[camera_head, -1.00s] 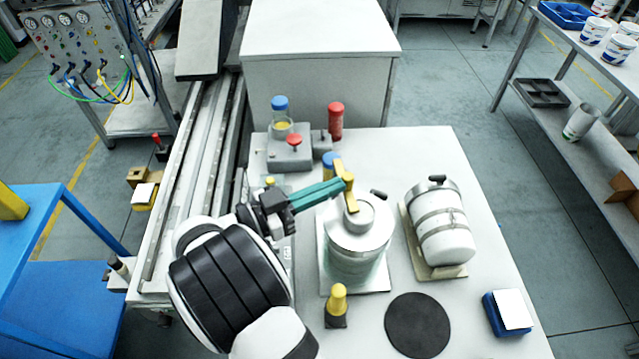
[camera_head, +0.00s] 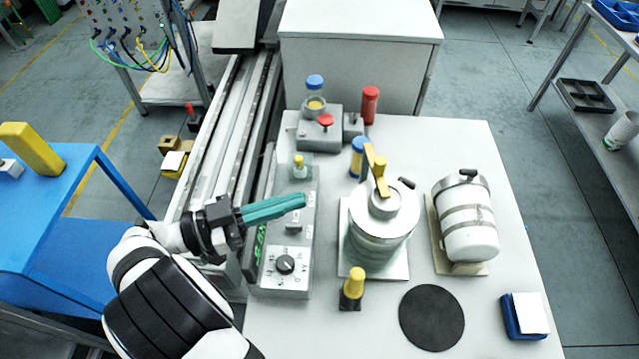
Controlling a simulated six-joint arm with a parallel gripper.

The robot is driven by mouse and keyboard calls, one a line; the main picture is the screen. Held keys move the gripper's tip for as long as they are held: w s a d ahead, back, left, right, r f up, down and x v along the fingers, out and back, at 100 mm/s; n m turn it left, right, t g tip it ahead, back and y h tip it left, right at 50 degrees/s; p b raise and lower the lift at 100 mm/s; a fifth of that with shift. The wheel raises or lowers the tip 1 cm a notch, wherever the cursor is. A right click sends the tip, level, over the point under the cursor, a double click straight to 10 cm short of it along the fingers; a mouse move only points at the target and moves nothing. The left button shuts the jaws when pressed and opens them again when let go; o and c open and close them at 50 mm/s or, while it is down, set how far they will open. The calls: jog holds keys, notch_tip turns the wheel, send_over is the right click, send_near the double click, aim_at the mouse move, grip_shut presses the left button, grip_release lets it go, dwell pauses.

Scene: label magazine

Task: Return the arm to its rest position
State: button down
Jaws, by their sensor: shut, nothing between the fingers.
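My gripper (camera_head: 303,199), with long teal fingers, is shut and empty. It hangs over the grey control box (camera_head: 285,240) with a dial, at the left side of the white table. Its fingertips point right, toward the metal canister (camera_head: 385,225) with a yellow lever (camera_head: 377,168) on its lid, and are clearly apart from it. My white and black arm comes in from the lower left and covers part of the rail and table edge.
A strapped white tank (camera_head: 468,225) lies on a stand at right. A yellow-topped peg (camera_head: 352,288), a black disc (camera_head: 432,317) and a blue label block (camera_head: 524,316) stand in front. A valve block (camera_head: 320,133) is behind. A blue bench (camera_head: 80,200) is at left.

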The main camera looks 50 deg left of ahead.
jog(key=w+d+r+g+h, duration=0.15)
jog(key=w+d+g, duration=0.25)
jog(key=d, duration=0.4)
jog(key=w+d+r+g+h, duration=0.1)
jog(key=w+d+g+h, duration=0.2)
jog(key=d, duration=0.5)
jog(key=w+d+r+g, duration=0.2)
jog(key=w+d+g, duration=0.2)
jog(key=d+g, duration=0.3)
jog(key=s+d+f+g+y, duration=0.2)
jog(key=s+d+g+y, duration=0.4)
jog(key=d, duration=0.7)
jog(key=s+f+m+t+y, duration=0.1)
jog(key=s+f+t+y, duration=0.1)
jog(key=s+y, duration=0.4)
jog(key=shift+s+a+m+t, duration=0.25)
jog(key=shift+a+m+t, duration=0.05)
jog(key=shift+t, duration=0.1)
jog(key=shift+y, duration=0.25)
